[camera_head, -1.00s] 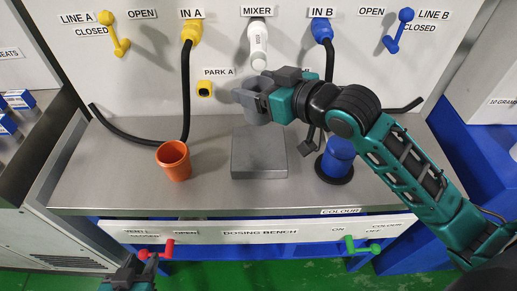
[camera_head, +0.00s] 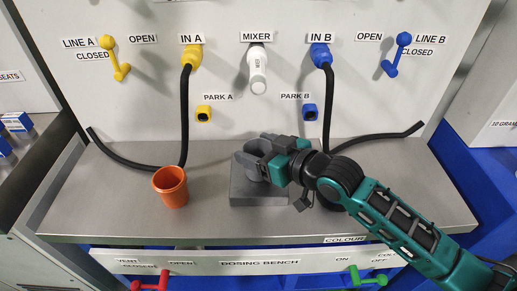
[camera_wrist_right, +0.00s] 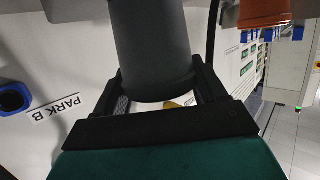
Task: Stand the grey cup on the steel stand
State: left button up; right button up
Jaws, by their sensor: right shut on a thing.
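The grey cup (camera_head: 247,163) is in my right gripper (camera_head: 264,161), whose fingers are shut around its side. In the right wrist view the cup (camera_wrist_right: 152,45) is a dark grey cylinder between the two fingers (camera_wrist_right: 158,88). The steel stand (camera_head: 258,194) is a low grey block on the bench. The cup is over the back left part of its top in the head view. I cannot tell whether the cup's bottom touches the stand. My left gripper is not in view.
An orange cup (camera_head: 170,186) stands on the bench (camera_head: 110,195) left of the stand. The white mixer nozzle (camera_head: 257,72) hangs above the stand, and black hoses (camera_head: 184,120) run down on both sides.

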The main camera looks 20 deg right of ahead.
jog(key=shift+f, duration=0.15)
jog(key=o, duration=1.1)
jog(key=shift+r, duration=0.25)
jog(key=shift+p+v, duration=0.5)
jog(key=shift+v, duration=5.55)
